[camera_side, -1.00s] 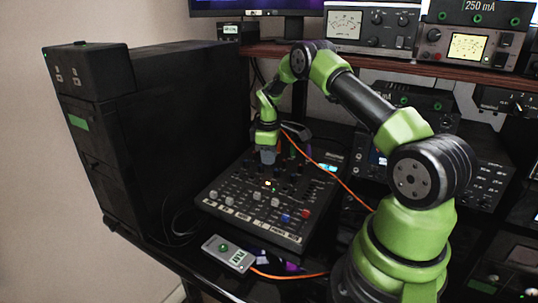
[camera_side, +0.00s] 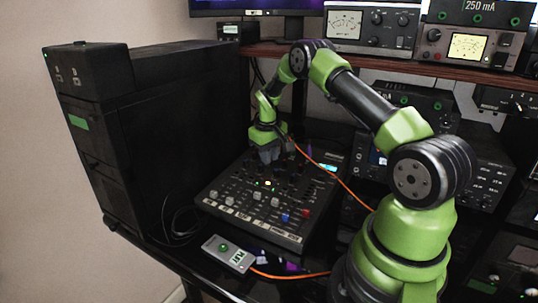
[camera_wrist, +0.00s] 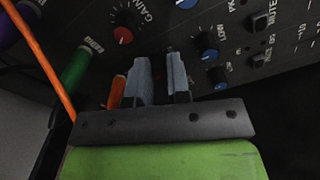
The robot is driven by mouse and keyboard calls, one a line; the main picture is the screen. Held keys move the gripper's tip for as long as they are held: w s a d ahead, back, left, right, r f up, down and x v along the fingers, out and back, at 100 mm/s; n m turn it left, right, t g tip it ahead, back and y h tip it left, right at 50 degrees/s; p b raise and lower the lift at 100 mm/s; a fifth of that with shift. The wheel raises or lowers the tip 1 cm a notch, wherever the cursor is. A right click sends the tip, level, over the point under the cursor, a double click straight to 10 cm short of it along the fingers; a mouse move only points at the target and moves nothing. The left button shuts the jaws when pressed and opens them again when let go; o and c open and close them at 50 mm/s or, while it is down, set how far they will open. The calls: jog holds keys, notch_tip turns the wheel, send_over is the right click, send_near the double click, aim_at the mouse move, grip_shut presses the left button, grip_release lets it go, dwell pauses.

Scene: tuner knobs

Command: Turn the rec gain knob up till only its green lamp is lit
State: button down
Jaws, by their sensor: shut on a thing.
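A black mixer panel (camera_side: 232,192) with many knobs and coloured caps lies on the desk in the side view. My gripper (camera_side: 269,160) points down onto its upper rows. In the wrist view my gripper (camera_wrist: 163,60) is shut on a small dark knob, mostly hidden between the grey fingers. A red-capped knob (camera_wrist: 123,35) by the word GAIN stands to the left, apart from the fingers. A warm yellow lamp (camera_side: 268,183) is lit in the side view. I cannot tell whether a small green lamp is lit, nor read which knob I hold.
Orange (camera_wrist: 117,91) and green (camera_wrist: 75,68) plugs stand close left of the fingers. Blue knobs (camera_wrist: 208,46) are to the right. An orange cable (camera_side: 345,187) runs past the mixer to a small grey box (camera_side: 230,256) in front. A dark cabinet (camera_side: 165,120) stands left.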

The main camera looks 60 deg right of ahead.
jog(key=shift+m, duration=0.5)
jog(key=c, duration=1.1)
grip_release()
jog(key=shift+s+a+r, duration=0.1)
jog(key=shift+a+r, duration=0.1)
jog(key=shift+r, duration=1.45)
jog(key=shift+w+a+r, duration=0.1)
jog(key=shift+a+r, duration=0.1)
jog(key=shift+r, duration=1.45)
jog(key=shift+s+a+r, duration=0.1)
jog(key=shift+a+r, duration=0.1)
jog(key=shift+r, duration=1.45)
